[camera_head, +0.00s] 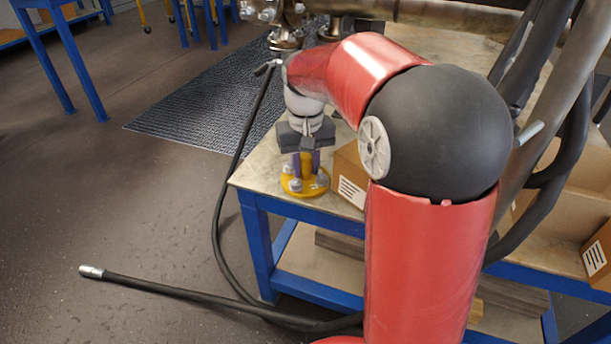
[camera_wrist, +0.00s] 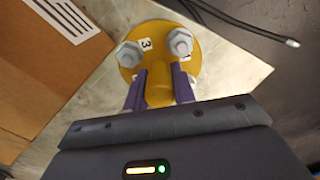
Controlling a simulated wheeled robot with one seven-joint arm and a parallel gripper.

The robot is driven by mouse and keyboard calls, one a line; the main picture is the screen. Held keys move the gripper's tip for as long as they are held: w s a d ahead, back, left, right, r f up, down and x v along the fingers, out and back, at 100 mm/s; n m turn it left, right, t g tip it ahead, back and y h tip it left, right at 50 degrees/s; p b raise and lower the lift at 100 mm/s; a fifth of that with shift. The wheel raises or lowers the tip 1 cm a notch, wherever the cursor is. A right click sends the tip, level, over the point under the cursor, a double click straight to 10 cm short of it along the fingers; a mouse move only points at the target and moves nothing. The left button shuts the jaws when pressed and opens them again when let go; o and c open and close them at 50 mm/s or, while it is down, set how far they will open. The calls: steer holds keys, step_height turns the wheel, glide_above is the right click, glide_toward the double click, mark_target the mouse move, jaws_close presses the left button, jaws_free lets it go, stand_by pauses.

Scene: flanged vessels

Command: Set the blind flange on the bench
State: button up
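The blind flange (camera_head: 305,188) is a yellow disc with grey bolts and a yellow central stem. It is at the front left corner of the bench (camera_head: 262,172), over the top, lying about flat. I cannot tell whether its underside touches the bench. My gripper (camera_head: 306,165) points down from above, with its purple fingers on either side of the stem. In the wrist view my gripper (camera_wrist: 160,82) is shut on the stem of the blind flange (camera_wrist: 158,60), and number labels show between the bolts. Part of the disc is hidden behind the fingers.
A cardboard box (camera_head: 350,178) stands just right of the flange; it also fills the left of the wrist view (camera_wrist: 45,60). A black hose (camera_head: 222,205) hangs past the bench's left edge to the floor. Metal pipework (camera_head: 285,35) is behind. Bare bench top lies left of the flange.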

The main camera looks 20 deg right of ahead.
mark_target(306, 156)
jaws_close()
steer(key=shift+r, duration=0.1)
steer(key=shift+r, duration=0.1)
step_height(306, 156, up, 20)
steer(key=p, duration=0.3)
stand_by(0.5)
